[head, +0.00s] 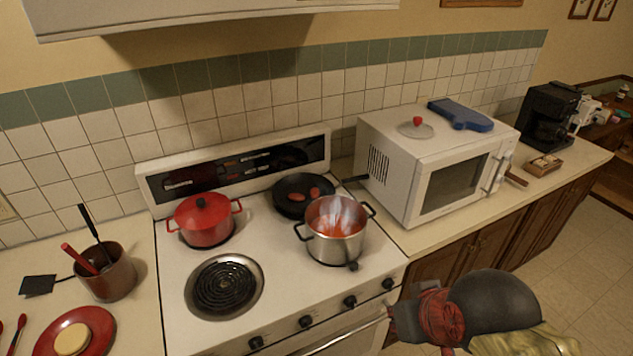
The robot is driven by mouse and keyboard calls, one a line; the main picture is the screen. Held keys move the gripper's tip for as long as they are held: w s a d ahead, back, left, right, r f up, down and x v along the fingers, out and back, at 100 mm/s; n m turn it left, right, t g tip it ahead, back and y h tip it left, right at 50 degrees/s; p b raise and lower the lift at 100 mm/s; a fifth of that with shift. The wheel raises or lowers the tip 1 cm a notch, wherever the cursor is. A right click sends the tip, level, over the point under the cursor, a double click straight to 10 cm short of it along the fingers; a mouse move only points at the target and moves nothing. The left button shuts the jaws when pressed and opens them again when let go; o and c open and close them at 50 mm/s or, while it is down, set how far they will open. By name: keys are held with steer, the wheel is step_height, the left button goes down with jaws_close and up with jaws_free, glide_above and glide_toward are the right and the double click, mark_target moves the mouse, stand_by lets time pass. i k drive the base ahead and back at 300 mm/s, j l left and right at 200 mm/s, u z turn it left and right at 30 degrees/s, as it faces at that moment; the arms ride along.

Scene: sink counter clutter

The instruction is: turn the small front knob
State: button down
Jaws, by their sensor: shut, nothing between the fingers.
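Several small black knobs sit in a row on the stove's front panel: one at the left (256,342), one to its right (306,321), one further right (350,301) and one at the right end (388,284). I cannot tell which one is the task's knob. My gripper (398,325) is at the lower right, in front of the stove near the oven handle, below the right-end knob. It is shut and empty. Its fingertips are small and dark, and whether they touch anything is unclear.
The white stove (175,315) holds a red lidded pot (203,226), a steel pot (335,248) with red contents and a black pan (290,207). The front left coil (224,286) is bare. The oven handle (345,338) juts out below the knobs. A microwave (390,180) stands right.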

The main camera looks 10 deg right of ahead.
mark_target(389, 284)
steer(key=l+z, duration=0.1)
steer(key=z, duration=0.3)
steer(key=i+j+z, duration=0.1)
steer(key=j, duration=0.25)
steer(key=i+j+z, duration=0.1)
steer(key=j, duration=0.25)
steer(key=i+j, duration=0.15)
steer(key=j, duration=0.2)
steer(key=z, duration=0.05)
